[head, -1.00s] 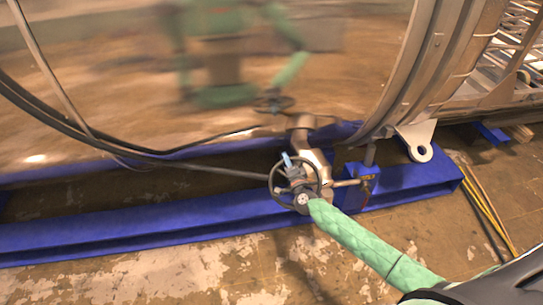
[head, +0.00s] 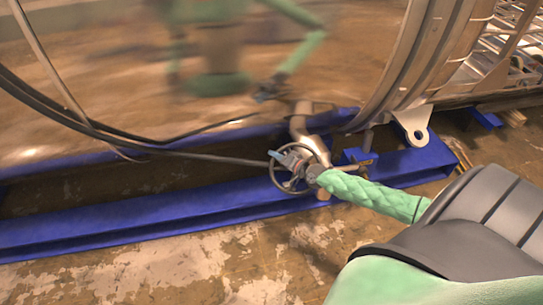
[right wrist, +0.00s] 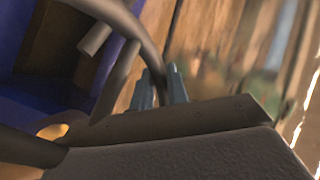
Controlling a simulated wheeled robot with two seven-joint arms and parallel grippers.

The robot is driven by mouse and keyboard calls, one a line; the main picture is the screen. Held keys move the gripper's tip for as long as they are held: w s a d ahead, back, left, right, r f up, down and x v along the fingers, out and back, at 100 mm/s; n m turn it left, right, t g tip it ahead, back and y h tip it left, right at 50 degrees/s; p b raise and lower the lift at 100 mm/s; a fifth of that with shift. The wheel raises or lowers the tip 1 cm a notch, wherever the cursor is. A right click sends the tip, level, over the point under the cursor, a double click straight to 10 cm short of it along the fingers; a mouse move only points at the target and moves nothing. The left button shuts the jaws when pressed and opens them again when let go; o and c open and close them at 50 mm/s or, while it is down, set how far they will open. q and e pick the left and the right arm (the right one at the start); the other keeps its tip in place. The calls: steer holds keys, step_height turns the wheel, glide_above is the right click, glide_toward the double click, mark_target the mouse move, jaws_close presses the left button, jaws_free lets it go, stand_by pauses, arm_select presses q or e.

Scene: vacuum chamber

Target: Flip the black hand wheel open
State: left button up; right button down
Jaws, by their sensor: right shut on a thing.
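The black hand wheel (head: 272,177) is on a metal valve pipe in front of the vessel, just above the blue frame, in the head view. My right gripper (head: 279,156) is at the wheel, its light blue fingertips by the upper left of the rim. It is shut on the wheel. The gripper body covers part of the hub and spokes. In the right wrist view, the dark curved rim (right wrist: 141,34) runs down to the blue fingertips (right wrist: 161,87); a dark arm part hides the lower contact. My left gripper is not in view.
The shiny vessel wall (head: 110,60) fills the upper left and mirrors my body. A blue base frame (head: 130,221) runs below the wheel. A black cable (head: 190,157) leads to the valve. A lug (head: 414,122) is at the right. The worn floor in front is clear.

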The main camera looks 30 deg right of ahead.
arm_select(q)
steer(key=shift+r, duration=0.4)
arm_select(e)
steer(key=shift+s+a+f, duration=0.15)
steer(key=shift+f, duration=0.1)
steer(key=c, duration=1.4)
jaws_free()
steer(key=shift+n, duration=0.3)
steer(key=shift+c, duration=0.2)
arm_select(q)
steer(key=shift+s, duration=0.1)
arm_select(e)
steer(key=shift+r, duration=0.1)
